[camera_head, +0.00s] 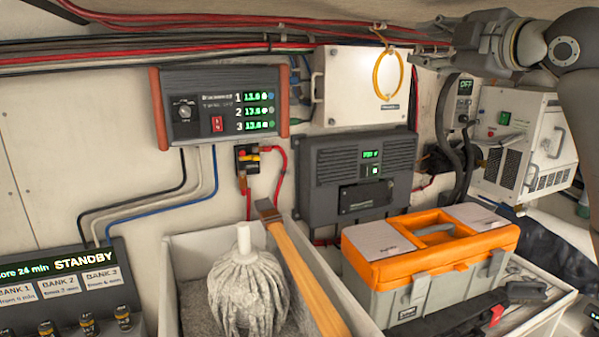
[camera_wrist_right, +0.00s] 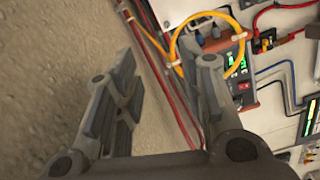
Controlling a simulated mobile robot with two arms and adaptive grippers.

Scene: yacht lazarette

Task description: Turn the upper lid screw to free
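The loop also shows in the right wrist view (camera_wrist_right: 240,28), partly behind a finger. My right gripper (camera_head: 428,42) is at the upper right of the white box, close to the red and black cables. My left gripper is not in view.
A control panel (camera_head: 205,85) and a dark charger unit (camera_head: 320,165) are on the wall. Below stand a bin (camera_head: 180,260) with a mop head (camera_head: 245,290) and wooden handle, and an orange-lidded toolbox (camera_head: 395,265). Cable runs (camera_head: 190,45) cross the upper wall.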

